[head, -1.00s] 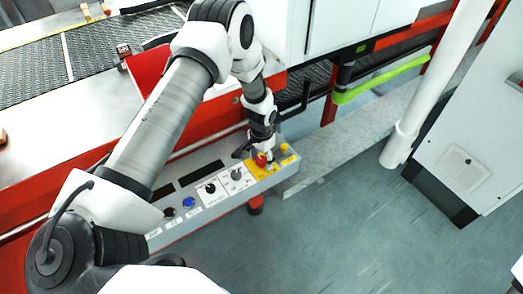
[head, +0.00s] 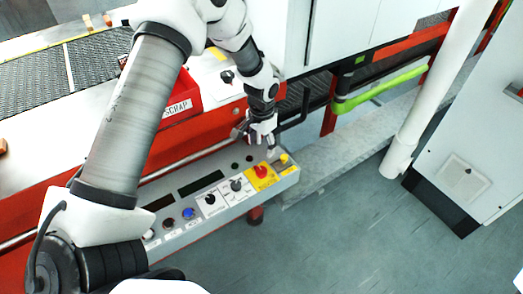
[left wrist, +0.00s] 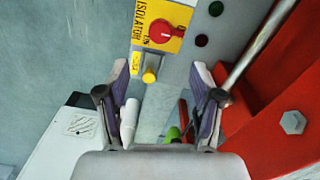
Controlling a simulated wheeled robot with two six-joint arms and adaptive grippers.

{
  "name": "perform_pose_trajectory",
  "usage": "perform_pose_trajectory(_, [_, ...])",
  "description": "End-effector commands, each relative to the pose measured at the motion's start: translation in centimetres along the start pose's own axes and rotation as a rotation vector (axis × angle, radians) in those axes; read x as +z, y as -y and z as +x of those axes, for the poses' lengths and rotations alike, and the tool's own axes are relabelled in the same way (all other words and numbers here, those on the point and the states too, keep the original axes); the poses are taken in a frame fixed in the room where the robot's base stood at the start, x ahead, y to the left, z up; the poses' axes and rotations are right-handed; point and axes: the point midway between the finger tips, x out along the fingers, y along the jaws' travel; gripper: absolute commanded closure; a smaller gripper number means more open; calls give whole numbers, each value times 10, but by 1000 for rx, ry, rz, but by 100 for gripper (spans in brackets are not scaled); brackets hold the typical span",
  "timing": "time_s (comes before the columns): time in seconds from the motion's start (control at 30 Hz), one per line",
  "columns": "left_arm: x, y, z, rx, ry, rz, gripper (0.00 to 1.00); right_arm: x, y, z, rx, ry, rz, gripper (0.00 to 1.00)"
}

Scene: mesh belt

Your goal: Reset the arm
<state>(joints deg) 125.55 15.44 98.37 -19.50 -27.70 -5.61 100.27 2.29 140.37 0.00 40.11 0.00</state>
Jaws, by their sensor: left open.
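My left gripper (head: 262,135) is open and empty, above the back edge of the grey control panel (head: 215,215) in the head view. In the left wrist view its two fingers (left wrist: 165,100) stand wide apart, with the panel's end beyond them. The red isolator switch (head: 261,171) sits on a yellow plate at the panel's right end, just in front of the gripper and apart from it. It also shows at the top of the left wrist view (left wrist: 166,30). A yellow knob (left wrist: 150,75) shows between the fingertips in that view. My right gripper is not in view.
A red bin labelled SCRAP (head: 178,100) stands behind my left arm. The mesh belt (head: 40,78) runs along the upper left. A white post (head: 430,90) and a cabinet (head: 475,150) stand at right. The floor (head: 350,235) in front is clear.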

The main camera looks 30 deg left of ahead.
Motion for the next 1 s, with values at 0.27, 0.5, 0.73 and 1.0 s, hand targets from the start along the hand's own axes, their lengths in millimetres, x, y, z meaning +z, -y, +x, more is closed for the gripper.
perform_pose_trajectory(0.27, [0, 0, 0, 0, 0, 0, 34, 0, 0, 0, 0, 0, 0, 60])
perform_pose_trajectory(0.5, [5, -1, 10, 3, 20, 1, 34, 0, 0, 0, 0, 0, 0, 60])
perform_pose_trajectory(0.73, [109, -56, 99, 52, 284, 54, 34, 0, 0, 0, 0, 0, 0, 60])
perform_pose_trajectory(1.0, [292, -152, 155, 85, 297, -99, 34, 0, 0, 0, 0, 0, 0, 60])
